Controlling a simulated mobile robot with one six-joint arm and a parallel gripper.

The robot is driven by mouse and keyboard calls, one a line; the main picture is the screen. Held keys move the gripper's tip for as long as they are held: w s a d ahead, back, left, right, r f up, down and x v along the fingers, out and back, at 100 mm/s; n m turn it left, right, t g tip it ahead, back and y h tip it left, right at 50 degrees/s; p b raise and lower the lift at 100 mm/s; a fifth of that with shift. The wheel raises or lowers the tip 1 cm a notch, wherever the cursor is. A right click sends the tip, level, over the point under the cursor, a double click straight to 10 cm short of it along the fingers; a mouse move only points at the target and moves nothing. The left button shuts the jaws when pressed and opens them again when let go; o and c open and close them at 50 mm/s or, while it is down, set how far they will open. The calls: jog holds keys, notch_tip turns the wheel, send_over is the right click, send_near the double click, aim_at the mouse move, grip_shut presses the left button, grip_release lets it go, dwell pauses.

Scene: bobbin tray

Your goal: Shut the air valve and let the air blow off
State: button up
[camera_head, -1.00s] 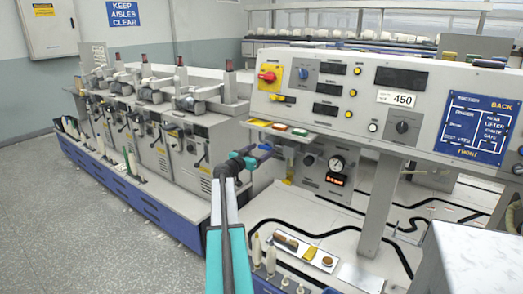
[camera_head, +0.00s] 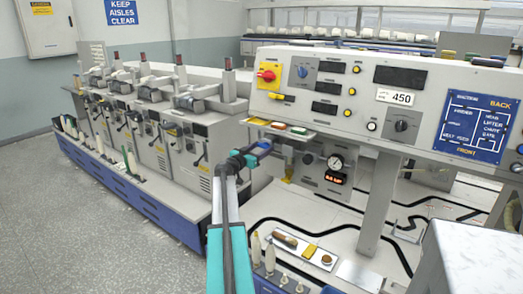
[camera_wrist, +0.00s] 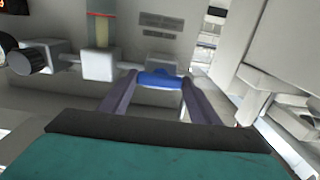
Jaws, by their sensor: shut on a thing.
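The blue valve handle (camera_wrist: 160,78) sits between the two purple-grey fingertips of my gripper (camera_wrist: 158,84) in the wrist view, and the fingers are shut on it. In the head view my gripper (camera_head: 256,154) reaches under the left end of the control panel, with a bit of the blue handle (camera_head: 265,146) showing at its tip. A round pressure gauge (camera_head: 335,162) is to its right, above a small lit red display (camera_head: 336,179) too small to read surely. The valve body behind the handle is partly hidden.
A black knob (camera_wrist: 30,60) and a pale block (camera_wrist: 99,65) lie left of the fingers in the wrist view. The control panel (camera_head: 340,118) overhangs the gripper. A small tray (camera_head: 304,250) with brown and yellow items is below right. Grey machine units (camera_head: 190,150) stand left.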

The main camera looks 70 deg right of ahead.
jog(key=shift+f+n+b, duration=0.15)
jog(key=shift+n+b, duration=0.35)
jog(key=shift+b, duration=0.3)
jog(key=shift+n+b, duration=0.3)
jog(key=n+b, duration=0.2)
jog(key=shift+n+b, duration=0.3)
jog(key=shift+b, duration=0.1)
jog(key=n+b, duration=0.1)
jog(key=n, duration=0.2)
jog(key=shift+w+b, duration=0.1)
jog(key=shift+b, duration=0.3)
jog(key=n, duration=0.3)
jog(key=shift+d+r+b, duration=0.1)
jog(key=shift+r+b, duration=0.1)
jog(key=shift+b, duration=0.2)
jog(key=n, duration=0.4)
jog(key=shift+r, duration=0.1)
jog(key=shift+n+p, duration=0.55)
jog(key=shift+n, duration=1.35)
